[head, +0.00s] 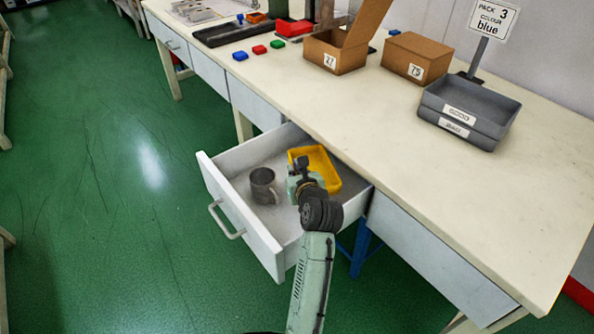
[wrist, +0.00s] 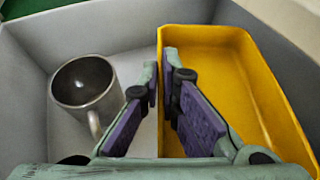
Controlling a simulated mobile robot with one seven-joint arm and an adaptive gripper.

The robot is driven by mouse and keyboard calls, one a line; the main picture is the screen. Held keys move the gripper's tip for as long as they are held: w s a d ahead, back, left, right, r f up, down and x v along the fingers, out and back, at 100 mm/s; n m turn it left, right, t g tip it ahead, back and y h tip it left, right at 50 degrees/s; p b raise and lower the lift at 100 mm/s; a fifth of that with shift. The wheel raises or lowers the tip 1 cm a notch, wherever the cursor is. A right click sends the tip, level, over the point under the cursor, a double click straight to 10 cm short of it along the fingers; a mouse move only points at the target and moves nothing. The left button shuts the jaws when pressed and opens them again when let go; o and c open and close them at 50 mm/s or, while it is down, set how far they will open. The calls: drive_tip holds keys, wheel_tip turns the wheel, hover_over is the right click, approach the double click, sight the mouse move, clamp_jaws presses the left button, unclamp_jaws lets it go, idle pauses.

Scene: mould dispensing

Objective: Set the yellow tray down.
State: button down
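The yellow tray (head: 325,170) is in the right back part of the open drawer (head: 238,215), and it looks empty. In the wrist view the tray (wrist: 225,75) fills the right side. My gripper (head: 301,168) is over the tray's left side in the head view. In the wrist view its fingers (wrist: 160,75) stand on either side of the tray's left wall, one inside and one outside, closed on it. I cannot tell whether the tray's underside touches the drawer floor.
A grey metal mug (head: 263,187) stands in the drawer left of the tray, close to my left finger in the wrist view (wrist: 87,85). Two cardboard boxes (head: 415,58) and stacked grey trays (head: 468,105) stand on the bench. The bench's front right is clear.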

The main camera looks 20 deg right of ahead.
drive_tip(key=shift+w+d+f, duration=0.1)
drive_tip(key=shift+d+f, duration=0.2)
drive_tip(key=shift+d, duration=0.1)
drive_tip(key=shift+a+f, duration=0.1)
drive_tip(key=shift+f, duration=0.2)
drive_tip(key=shift+f, duration=0.1)
drive_tip(key=shift+f, duration=0.55)
drive_tip(key=c, duration=1.8)
unclamp_jaws()
drive_tip(key=shift+r, duration=0.15)
